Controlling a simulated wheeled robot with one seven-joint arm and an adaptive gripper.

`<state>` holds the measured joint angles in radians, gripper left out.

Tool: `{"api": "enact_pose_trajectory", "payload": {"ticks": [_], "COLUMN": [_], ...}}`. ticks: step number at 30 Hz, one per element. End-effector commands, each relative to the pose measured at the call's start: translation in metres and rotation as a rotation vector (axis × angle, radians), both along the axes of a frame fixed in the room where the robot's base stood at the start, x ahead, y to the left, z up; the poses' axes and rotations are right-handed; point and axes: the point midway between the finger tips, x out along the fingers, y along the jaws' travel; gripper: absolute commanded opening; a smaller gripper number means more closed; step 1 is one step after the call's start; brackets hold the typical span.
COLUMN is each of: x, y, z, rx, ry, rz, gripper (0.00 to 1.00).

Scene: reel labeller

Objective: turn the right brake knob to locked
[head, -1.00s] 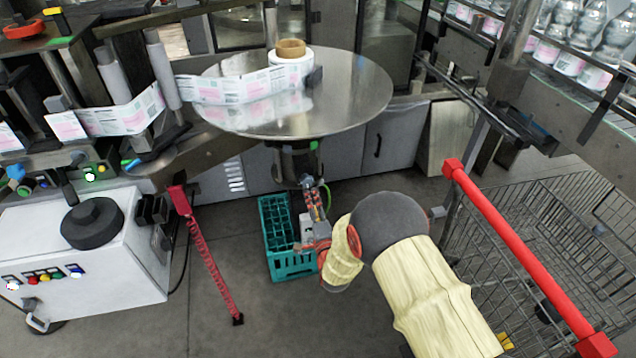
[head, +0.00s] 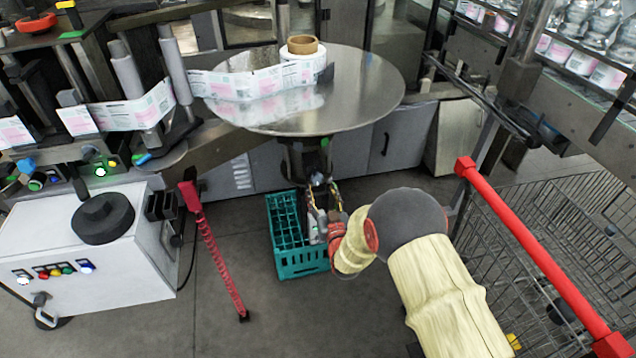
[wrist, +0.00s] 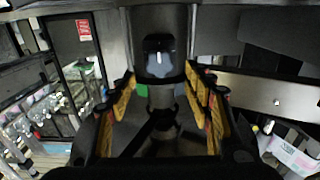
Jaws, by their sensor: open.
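A grey-blue knob (wrist: 159,62) with a short white pointer line sits in a dark housing on the column under the round table. Its line points about straight up in the wrist view. In the head view the small knob (head: 317,179) shows on the column, just beyond my fingertips. My gripper (head: 322,192) is open and empty. In the wrist view its yellow-padded fingers (wrist: 164,85) stand apart on either side of the column, with the knob between and slightly above their tips. I cannot see contact. No second knob is clear here, and any lock markings are unreadable.
The round steel table (head: 360,95) with a label roll (head: 303,68) overhangs my gripper. A teal crate (head: 304,264) stands below. A red post (head: 212,250) and white cabinet (head: 90,250) are left; a wire cart with a red bar (head: 535,255) is right.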

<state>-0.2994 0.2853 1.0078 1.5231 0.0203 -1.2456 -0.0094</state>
Motion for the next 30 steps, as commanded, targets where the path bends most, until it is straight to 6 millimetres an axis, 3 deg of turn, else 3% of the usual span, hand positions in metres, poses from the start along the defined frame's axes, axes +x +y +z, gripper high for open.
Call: {"api": "enact_pose_trajectory", "payload": {"ticks": [6,12,22,30], "x": [0.033,0.051,0.054,0.054], "y": [0.009,0.014,0.015,0.015], "z": [-0.003,-0.002,0.000,0.000], "rx": [0.002,0.002,0.003,0.003], "ry": [0.000,0.001,0.001,0.001], "rz": [0.000,0.000,0.000,0.000], "gripper": [0.51,0.51,0.51,0.35]}}
